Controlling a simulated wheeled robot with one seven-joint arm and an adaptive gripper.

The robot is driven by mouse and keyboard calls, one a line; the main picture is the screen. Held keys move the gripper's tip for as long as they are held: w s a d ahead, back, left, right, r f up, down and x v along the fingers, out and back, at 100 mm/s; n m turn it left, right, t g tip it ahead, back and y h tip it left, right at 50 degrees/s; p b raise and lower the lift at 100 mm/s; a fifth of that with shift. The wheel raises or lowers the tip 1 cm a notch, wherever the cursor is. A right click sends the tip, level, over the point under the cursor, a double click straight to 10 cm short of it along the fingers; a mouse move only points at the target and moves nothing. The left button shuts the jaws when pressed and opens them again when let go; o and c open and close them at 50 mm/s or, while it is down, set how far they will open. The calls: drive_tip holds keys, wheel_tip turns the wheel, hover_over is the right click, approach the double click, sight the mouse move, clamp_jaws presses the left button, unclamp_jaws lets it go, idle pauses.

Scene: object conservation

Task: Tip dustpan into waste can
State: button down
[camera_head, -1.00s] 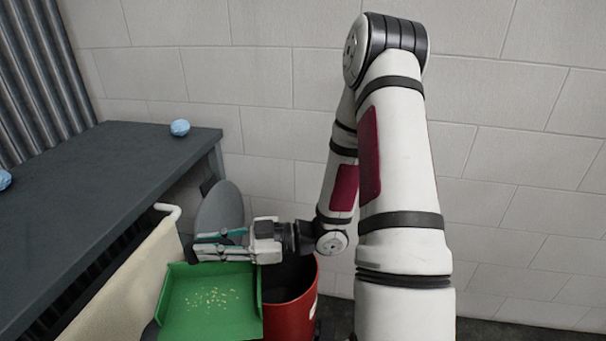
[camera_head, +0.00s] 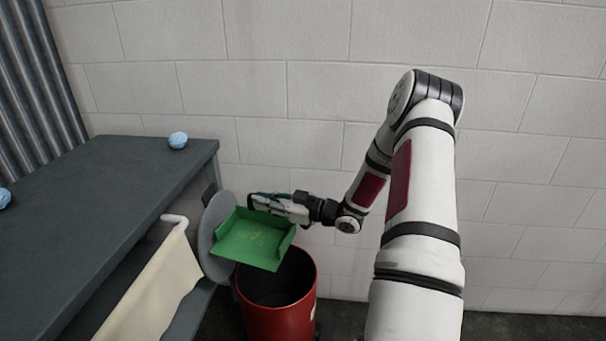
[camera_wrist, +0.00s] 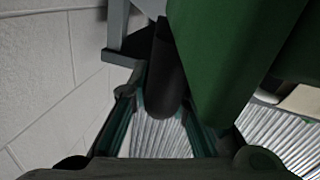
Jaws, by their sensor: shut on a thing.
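The green dustpan (camera_head: 250,243) is held up over the left rim of the red waste can (camera_head: 280,318), tilted with its open edge lower and toward the can. Small pale crumbs (camera_head: 262,238) lie faintly visible on the pan. My gripper (camera_head: 262,203) is shut at the back of the pan; its dark handle (camera_wrist: 168,75) lies between the fingers in the wrist view, and the green pan (camera_wrist: 230,50) fills the upper right. The can stands open on the floor with a dark inside; its bottom is hard to see.
A dark grey table (camera_head: 100,210) stands at left with a blue crumpled ball (camera_head: 178,140) at its far end and another (camera_head: 4,198) at the left edge. A cream cloth (camera_head: 155,290) hangs on a rail beside the can. A grey round lid (camera_head: 213,240) stands behind the pan. A block wall (camera_head: 290,100) closes the back.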

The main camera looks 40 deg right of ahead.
drive_tip(key=w+d+m+t+h, duration=0.1)
drive_tip(key=d+m+t+h, duration=0.3)
drive_tip(key=d, duration=1.2)
drive_tip(key=s+a+f+n+g+h+b, duration=0.1)
drive_tip(key=s+a+f+n+g+b, duration=0.1)
drive_tip(key=a+n+b, duration=0.8)
drive_tip(key=shift+a+f+b, duration=0.35)
drive_tip(key=shift+a+f, duration=0.55)
drive_tip(key=shift+a, duration=0.4)
idle(0.3)
